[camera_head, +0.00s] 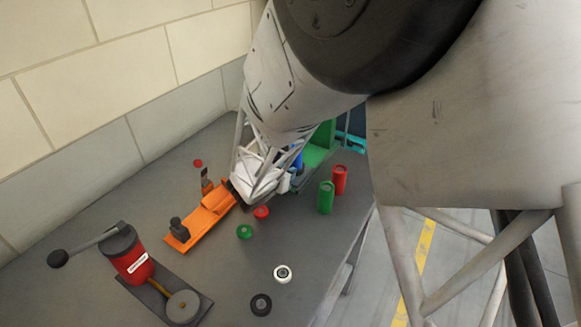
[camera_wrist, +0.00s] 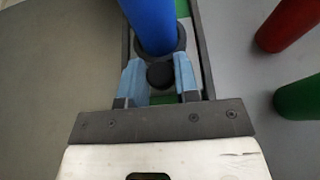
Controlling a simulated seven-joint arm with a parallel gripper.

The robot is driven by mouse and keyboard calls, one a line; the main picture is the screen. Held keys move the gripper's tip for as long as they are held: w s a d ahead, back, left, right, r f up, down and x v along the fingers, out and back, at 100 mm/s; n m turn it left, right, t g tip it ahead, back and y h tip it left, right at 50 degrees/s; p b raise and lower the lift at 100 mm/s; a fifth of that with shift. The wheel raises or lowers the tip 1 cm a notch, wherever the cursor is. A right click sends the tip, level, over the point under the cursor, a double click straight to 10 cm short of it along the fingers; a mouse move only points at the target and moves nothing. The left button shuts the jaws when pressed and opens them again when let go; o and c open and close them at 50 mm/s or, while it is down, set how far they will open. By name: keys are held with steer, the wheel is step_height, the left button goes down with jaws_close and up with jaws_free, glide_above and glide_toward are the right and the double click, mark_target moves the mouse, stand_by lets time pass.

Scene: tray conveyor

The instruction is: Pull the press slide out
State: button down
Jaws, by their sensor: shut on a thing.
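The press is a green frame (camera_head: 318,152) with a blue cylinder (camera_head: 298,160), partly hidden behind my arm in the head view. In the wrist view the blue cylinder (camera_wrist: 150,20) stands over a dark round seat (camera_wrist: 180,38) between dark rails (camera_wrist: 205,60). A dark round knob (camera_wrist: 160,75) is at the near end of the press slide, of which a green strip (camera_wrist: 162,100) shows. My gripper (camera_wrist: 159,78) is shut on this knob, one light-blue finger on each side. In the head view my gripper's fingertips are hard to make out beside the press.
A green can (camera_head: 326,197) and a red can (camera_head: 340,180) stand right of the press. An orange fixture (camera_head: 203,220) lies to the left. A red lever device (camera_head: 130,262) stands front left.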

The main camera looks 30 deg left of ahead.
steer(key=shift+s, duration=0.25)
steer(key=c, duration=0.9)
jaws_free()
steer(key=shift+v, duration=3.9)
steer(key=shift+r, duration=0.1)
